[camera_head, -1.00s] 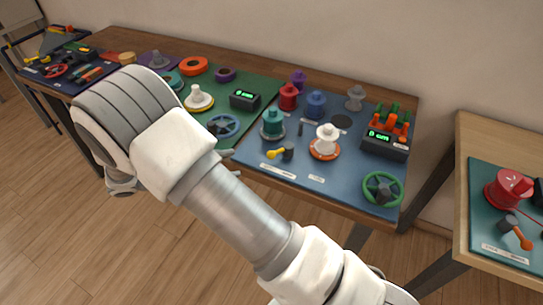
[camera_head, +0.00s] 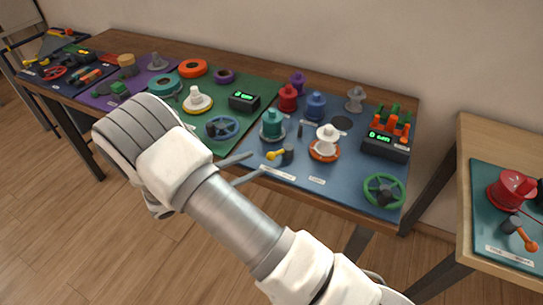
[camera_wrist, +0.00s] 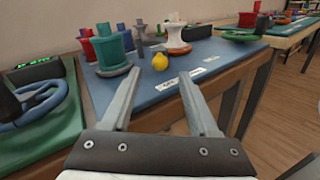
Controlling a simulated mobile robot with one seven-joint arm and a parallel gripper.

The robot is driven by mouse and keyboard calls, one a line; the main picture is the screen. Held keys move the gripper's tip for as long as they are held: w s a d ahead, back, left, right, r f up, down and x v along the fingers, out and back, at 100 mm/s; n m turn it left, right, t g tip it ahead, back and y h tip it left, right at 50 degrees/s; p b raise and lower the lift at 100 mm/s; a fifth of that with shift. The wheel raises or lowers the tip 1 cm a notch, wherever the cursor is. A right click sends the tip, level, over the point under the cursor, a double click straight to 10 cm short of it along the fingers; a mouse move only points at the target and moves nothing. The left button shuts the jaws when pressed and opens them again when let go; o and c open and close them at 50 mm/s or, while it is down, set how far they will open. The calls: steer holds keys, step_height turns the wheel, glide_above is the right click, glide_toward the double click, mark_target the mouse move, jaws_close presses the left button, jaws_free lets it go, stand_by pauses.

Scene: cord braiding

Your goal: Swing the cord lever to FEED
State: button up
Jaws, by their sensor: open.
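A small lever with a yellow handle (camera_head: 273,155) and a dark pivot (camera_head: 288,154) stands near the front edge of the blue mat (camera_head: 340,185). Its handle points left in the head view. A white label (camera_head: 278,173) lies in front of it, its words too small to read. My gripper (camera_head: 256,163) is open and empty, its fingers reaching toward the handle from the left, apart from it. In the wrist view the yellow knob (camera_wrist: 160,62) shows beyond and between the fingertips (camera_wrist: 158,74). The dark pivot is hard to make out there.
A teal spool (camera_head: 272,125) and a white spool on an orange base (camera_head: 325,143) stand close behind the lever. A green handwheel (camera_head: 384,190) is to the right, a blue handwheel (camera_head: 222,127) to the left. Another lever, orange (camera_head: 525,239), is on the separate right table.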

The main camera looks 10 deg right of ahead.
mark_target(271, 155)
steer(key=x, duration=0.7)
jaws_close()
